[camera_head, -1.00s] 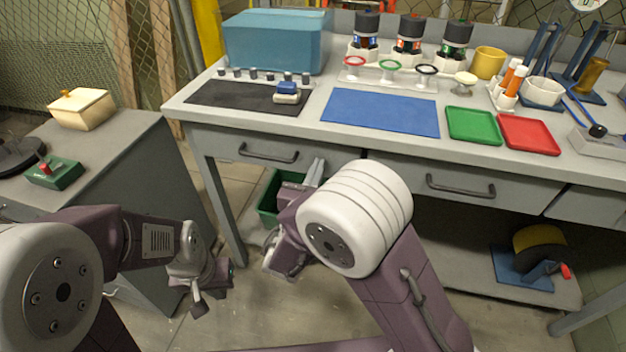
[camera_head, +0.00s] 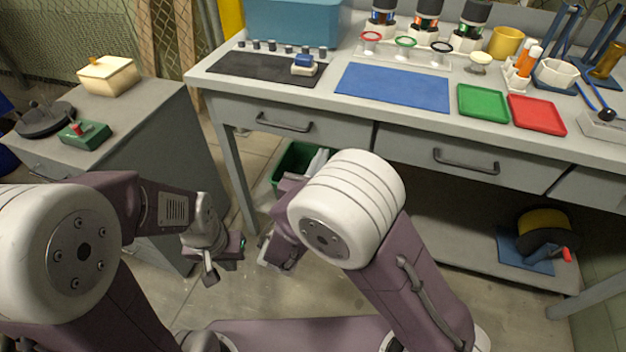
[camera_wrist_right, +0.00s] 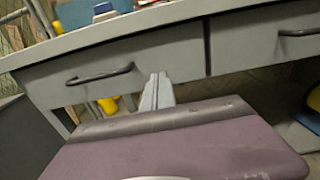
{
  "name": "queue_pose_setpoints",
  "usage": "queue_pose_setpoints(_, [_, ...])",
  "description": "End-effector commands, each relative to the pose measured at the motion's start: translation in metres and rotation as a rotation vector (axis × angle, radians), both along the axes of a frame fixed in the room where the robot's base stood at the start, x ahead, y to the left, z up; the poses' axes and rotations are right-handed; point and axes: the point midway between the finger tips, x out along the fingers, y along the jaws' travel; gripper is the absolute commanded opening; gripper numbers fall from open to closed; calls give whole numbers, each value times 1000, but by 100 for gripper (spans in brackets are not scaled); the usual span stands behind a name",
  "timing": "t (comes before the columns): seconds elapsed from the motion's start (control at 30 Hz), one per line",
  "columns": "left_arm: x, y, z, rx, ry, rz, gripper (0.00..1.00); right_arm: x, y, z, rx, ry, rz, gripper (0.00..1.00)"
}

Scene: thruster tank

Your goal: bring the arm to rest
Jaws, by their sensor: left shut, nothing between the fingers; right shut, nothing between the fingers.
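My left gripper (camera_head: 212,272) is low at the left of the head view, over the floor between the side cabinet and the workbench. It is shut and empty, and its fingers are small in the picture. My right gripper (camera_head: 319,161) is partly hidden behind my right forearm, in front of the workbench drawers. In the right wrist view its fingers (camera_wrist_right: 157,92) are together with nothing between them, in front of the drawer front. Both arms are folded in close to my body, and neither gripper appears to touch anything.
The workbench (camera_head: 330,112) holds a blue mat (camera_head: 392,88), a green tray (camera_head: 483,103) and a red tray (camera_head: 537,114). A green bin (camera_head: 290,165) is under it. The side cabinet (camera_head: 150,115) stands left with a cream box (camera_head: 108,76). Floor between is clear.

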Motion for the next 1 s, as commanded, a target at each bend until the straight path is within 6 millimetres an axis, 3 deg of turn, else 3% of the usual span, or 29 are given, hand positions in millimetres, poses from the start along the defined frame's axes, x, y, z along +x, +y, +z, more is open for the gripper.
queue_pose_setpoints(0.1, [0, 0, 10, 0, 0, 0, 0, -25, 11, 3, -3, 1, 8, 0])
queue_pose_setpoints(0.3, [0, 0, 16, 0, 0, 0, 0, -55, 21, 1, -2, 1, 4, 0])
queue_pose_setpoints(0.73, [0, 0, 16, 0, 0, 0, 0, -60, 19, -1, -2, 1, -10, 0])
queue_pose_setpoints(0.77, [0, 0, 16, 0, 0, 0, 0, -57, 13, 0, -1, 0, -27, 0])
queue_pose_setpoints(0.87, [0, 0, 16, 0, 0, 0, 0, -39, -33, 13, 36, -20, -158, 0])
queue_pose_setpoints(0.93, [0, 0, 16, 0, 1, 0, 0, -29, -90, 29, 80, -48, -310, 0])
queue_pose_setpoints(1.0, [0, 0, 16, 0, 0, 0, 0, -41, -155, 35, 140, -49, -514, 0])
